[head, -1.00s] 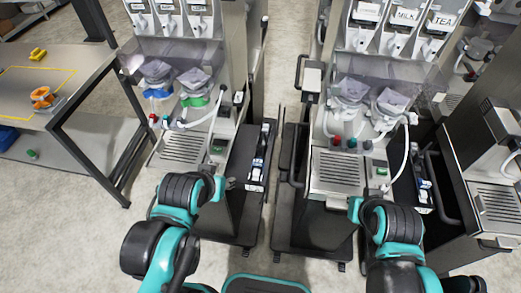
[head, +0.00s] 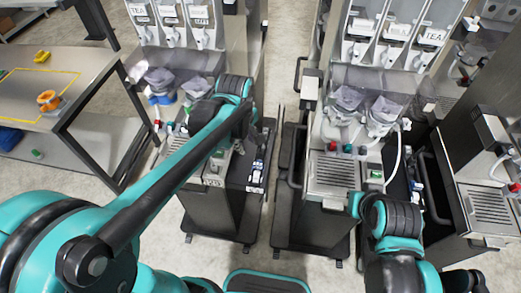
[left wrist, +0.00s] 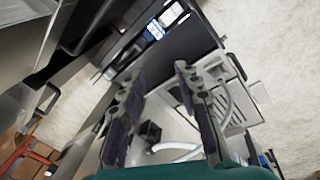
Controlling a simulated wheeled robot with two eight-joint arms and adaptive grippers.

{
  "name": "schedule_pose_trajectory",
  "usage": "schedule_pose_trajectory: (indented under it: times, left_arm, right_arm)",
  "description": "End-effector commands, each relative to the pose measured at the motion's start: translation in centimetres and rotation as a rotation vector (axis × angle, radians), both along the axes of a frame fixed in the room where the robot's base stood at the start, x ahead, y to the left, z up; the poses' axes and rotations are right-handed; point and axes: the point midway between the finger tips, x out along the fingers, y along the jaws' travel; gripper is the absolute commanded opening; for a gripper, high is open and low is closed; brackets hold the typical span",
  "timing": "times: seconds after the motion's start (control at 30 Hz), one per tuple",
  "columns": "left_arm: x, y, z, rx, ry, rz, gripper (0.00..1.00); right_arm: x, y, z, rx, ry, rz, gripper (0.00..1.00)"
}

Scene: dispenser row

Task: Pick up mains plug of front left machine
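The front left machine (head: 213,172) is a silver dispenser at the left in the head view. My left arm crosses in front of it, and my left gripper (head: 243,135) is over its right side, mostly hidden by the wrist. In the left wrist view my left gripper (left wrist: 158,80) is open, with nothing between its fingers. A small black block (left wrist: 150,132) beside a white hose (left wrist: 178,149) shows between and below the fingers, apart from them; I cannot tell whether it is the mains plug. My right arm is at lower right; its fingers cannot be made out.
A second dispenser (head: 333,172) stands to the right, with a gap of floor between the two. A dark side shelf with a blue-and-white item (head: 257,172) juts beside the left machine. A metal workbench (head: 75,85) stands at far left.

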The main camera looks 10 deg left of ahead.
Motion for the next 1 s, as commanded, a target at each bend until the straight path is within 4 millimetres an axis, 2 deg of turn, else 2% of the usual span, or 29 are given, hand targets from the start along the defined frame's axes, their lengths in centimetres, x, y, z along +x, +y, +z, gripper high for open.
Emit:
schedule_pose_trajectory:
  times: [0.03, 0.1, 0.3, 0.47, 0.77, 1.0]
  left_arm:
    - [1.5, -0.6, -0.1, -0.013, 0.035, 0.079, 0.33]
    - [3.0, -1.3, -0.9, -0.027, 0.085, 0.2, 0.33]
    - [5.5, -2.7, -3.2, -0.035, 0.179, 0.445, 0.33]
    - [6.1, -3.1, -4.4, -0.033, 0.202, 0.515, 0.33]
    - [6.0, -3.2, -7.5, -0.033, 0.202, 0.518, 0.33]
    - [6.0, -3.4, -11.1, -0.033, 0.202, 0.517, 0.33]
  right_arm:
    - [0.0, 0.0, 0.8, 0.0, 0.0, 0.0, 0.0]
    - [0.0, 0.0, 1.4, 0.0, 0.0, 0.0, 0.0]
    - [0.0, 0.0, 2.3, 0.0, 0.0, 0.0, 0.0]
    - [0.0, 0.0, 2.2, 0.0, 0.0, 0.0, 0.0]
    - [0.0, 0.0, 1.3, 0.0, 0.0, 0.0, 0.0]
    - [0.0, 0.0, 0.2, 0.0, 0.0, 0.0, 0.0]
